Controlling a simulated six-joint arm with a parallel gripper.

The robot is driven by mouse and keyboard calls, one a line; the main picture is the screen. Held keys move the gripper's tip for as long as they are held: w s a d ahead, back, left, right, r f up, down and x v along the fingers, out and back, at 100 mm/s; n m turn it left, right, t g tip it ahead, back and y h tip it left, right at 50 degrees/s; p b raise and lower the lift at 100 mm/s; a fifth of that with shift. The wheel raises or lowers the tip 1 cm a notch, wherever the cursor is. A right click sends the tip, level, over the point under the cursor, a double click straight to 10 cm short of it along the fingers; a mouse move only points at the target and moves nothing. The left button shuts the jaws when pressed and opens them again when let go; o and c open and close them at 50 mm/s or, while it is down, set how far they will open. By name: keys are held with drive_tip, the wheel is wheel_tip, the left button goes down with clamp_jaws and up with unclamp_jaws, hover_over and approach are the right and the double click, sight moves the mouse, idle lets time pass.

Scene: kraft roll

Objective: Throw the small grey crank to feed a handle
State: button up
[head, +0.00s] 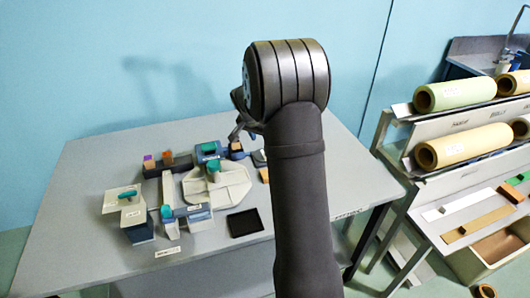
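A cluster of grey and blue fixtures stands on the grey table (85,245). A light grey box (124,202) with a teal handle on top is at its left. A blue-grey block (193,213) with a teal knob (167,211) is at the front. A wide pale grey piece (228,190) with a teal top lies in the middle, and a blue unit (210,151) is behind it. I cannot tell which part is the small grey crank. My gripper (243,127) shows partly at the left of my wrist, above the table's back; its fingers are mostly hidden.
A black tray (245,222) lies at the table's front. A rack (440,144) with paper rolls (455,95) stands at the right. The table's left side is clear. My arm hides part of its right side.

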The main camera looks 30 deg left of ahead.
drive_tip(key=x, duration=1)
drive_tip(key=shift+w+f, duration=0.25)
drive_tip(key=shift+f, duration=0.05)
clamp_jaws()
